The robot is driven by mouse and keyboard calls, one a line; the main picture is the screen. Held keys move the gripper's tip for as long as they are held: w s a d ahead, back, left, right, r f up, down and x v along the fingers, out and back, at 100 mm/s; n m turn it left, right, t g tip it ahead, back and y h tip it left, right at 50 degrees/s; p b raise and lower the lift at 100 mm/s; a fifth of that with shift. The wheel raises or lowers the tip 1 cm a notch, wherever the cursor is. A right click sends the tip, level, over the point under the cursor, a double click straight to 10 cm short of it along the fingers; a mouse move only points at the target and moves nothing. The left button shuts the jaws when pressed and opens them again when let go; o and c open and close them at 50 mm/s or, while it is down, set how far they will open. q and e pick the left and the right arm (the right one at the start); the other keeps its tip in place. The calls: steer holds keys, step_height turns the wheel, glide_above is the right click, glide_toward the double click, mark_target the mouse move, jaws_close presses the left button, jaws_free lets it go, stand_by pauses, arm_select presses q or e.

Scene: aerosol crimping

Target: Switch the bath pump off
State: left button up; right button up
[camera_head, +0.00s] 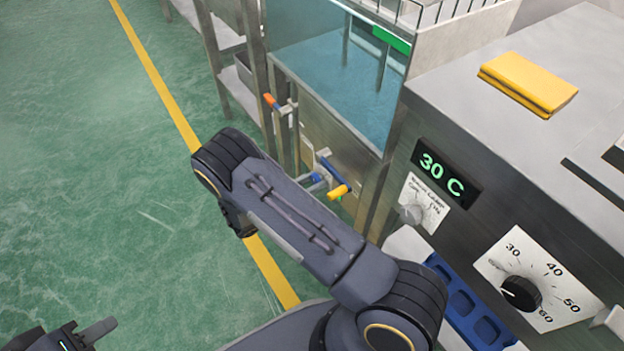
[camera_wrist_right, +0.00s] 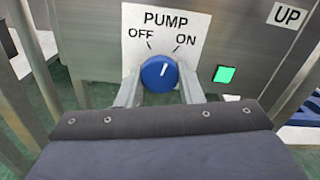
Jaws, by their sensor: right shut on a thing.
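The round blue pump knob (camera_wrist_right: 158,74) sits on a white label (camera_wrist_right: 165,32) marked PUMP, OFF and ON in the right wrist view. Its white pointer points up and slightly right, between the two marks and leaning toward ON. My right gripper (camera_wrist_right: 160,88) has one finger on each side of the knob and is shut on it. A square green lamp (camera_wrist_right: 223,74) right of the knob is lit. My left gripper (camera_head: 75,338) is cut off at the bottom left of the head view, away from the panel.
A water bath (camera_head: 345,75) stands behind my right arm, with orange, blue and yellow valve handles (camera_head: 338,191) below it. The steel panel on the right carries a 30 C display (camera_head: 445,172) and a black dial (camera_head: 521,293). A yellow cloth (camera_head: 528,82) lies on top. The green floor at left is clear.

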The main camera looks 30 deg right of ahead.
steer(key=n+p, duration=0.1)
steer(key=n, duration=0.3)
steer(key=shift+n, duration=0.3)
steer(key=shift+n+p, duration=0.7)
steer(key=shift+n, duration=1.2)
steer(key=o, duration=1)
steer(key=shift+c, duration=0.2)
steer(key=a+p, duration=0.1)
steer(key=a, duration=0.7)
steer(key=shift+s, duration=0.4)
